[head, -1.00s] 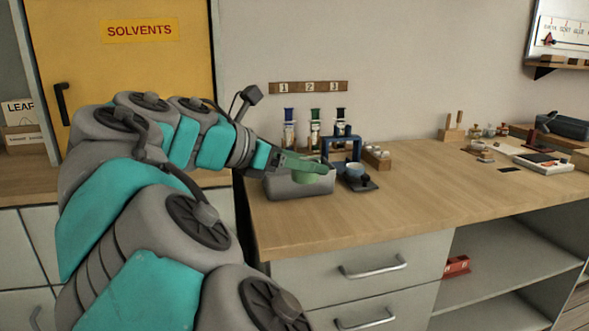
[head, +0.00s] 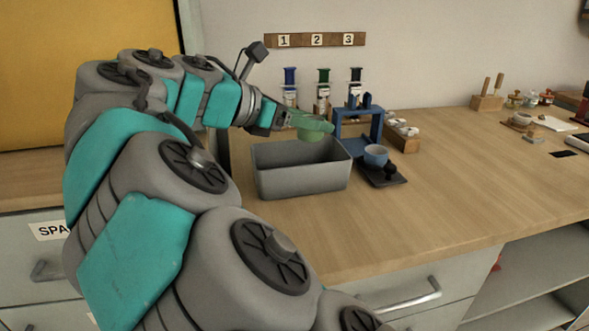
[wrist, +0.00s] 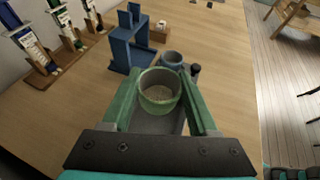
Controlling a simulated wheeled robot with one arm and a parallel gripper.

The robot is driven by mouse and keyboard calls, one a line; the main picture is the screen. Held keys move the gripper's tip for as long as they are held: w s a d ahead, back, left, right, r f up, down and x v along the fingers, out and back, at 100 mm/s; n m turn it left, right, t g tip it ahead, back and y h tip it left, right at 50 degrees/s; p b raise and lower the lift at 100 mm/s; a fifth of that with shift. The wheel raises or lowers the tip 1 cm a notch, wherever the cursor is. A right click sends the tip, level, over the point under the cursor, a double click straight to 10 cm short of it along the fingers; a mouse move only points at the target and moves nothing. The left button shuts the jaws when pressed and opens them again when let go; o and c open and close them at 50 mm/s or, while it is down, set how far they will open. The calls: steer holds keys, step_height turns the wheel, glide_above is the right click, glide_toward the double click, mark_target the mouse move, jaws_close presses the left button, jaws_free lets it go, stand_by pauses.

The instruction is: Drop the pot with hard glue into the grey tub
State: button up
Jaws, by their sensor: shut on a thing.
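A small green pot (head: 310,135) is between the green fingers of my gripper (head: 308,122), which is shut on it. In the wrist view the pot (wrist: 159,98) is upright between the fingertips (wrist: 160,92), with a pale grey-beige content inside. In the head view the pot is above the back part of the grey tub (head: 300,180), apart from its bottom. The tub is an open rectangular box near the left end of the wooden worktop. In the wrist view part of the tub (wrist: 158,126) shows below the pot.
A blue stand (head: 359,125) and a blue-grey cup (head: 376,155) on a dark base (head: 385,177) are right of the tub. Several syringes (head: 323,95) stand behind it, under a numbered strip (head: 316,40).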

mark_target(300, 137)
steer(key=shift+f+b, duration=1.4)
steer(key=shift+f, duration=0.5)
steer(key=shift+r, duration=0.1)
steer(key=o, duration=1.4)
